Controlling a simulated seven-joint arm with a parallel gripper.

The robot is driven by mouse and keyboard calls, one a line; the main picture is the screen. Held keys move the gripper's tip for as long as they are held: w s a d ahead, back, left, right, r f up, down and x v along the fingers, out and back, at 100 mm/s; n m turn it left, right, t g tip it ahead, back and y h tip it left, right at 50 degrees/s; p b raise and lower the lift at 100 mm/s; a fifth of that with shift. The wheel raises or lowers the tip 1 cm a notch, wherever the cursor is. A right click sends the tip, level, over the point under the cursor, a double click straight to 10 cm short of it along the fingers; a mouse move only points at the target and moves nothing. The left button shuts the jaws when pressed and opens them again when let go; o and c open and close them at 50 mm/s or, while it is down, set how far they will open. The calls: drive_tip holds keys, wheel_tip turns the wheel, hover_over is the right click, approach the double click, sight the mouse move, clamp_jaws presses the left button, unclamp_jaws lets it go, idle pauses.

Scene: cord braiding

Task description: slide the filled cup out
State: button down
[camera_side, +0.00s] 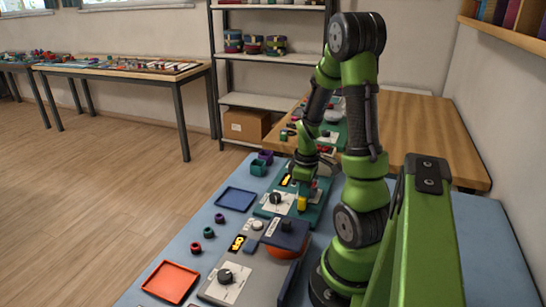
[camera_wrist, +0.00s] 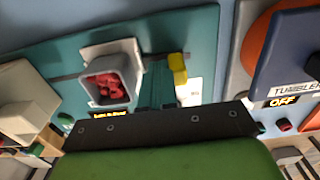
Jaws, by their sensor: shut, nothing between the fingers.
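The filled cup (camera_wrist: 104,82) is a grey square cup holding small dark-red pieces. It sits at a pale square fitting on the teal machine (camera_wrist: 205,30), left of centre in the wrist view. I cannot make it out in the side view, where my arm covers that area. My gripper (camera_side: 303,186) is shut and empty, low over the teal machine. In the wrist view its dark mount fills the lower middle, with the cup beyond it to the left. A yellow block-like part (camera_wrist: 178,68) stands close by on the right. I cannot tell whether my gripper touches either.
A grey machine with an orange drum, a dark-blue cover (camera_wrist: 290,50) and an OFF display (camera_wrist: 282,102) stands beside the teal one. An orange tray (camera_side: 170,282), a blue tray (camera_side: 236,199) and several small cups lie on the blue table. The table's left strip has free room.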

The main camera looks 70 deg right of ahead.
drive_tip(key=shift+d, duration=0.15)
drive_tip(key=shift+d, duration=0.5)
drive_tip(key=shift+r, duration=0.25)
wheel_tip(320, 180, up, 11)
drive_tip(key=shift+f, duration=0.2)
idle(0.3)
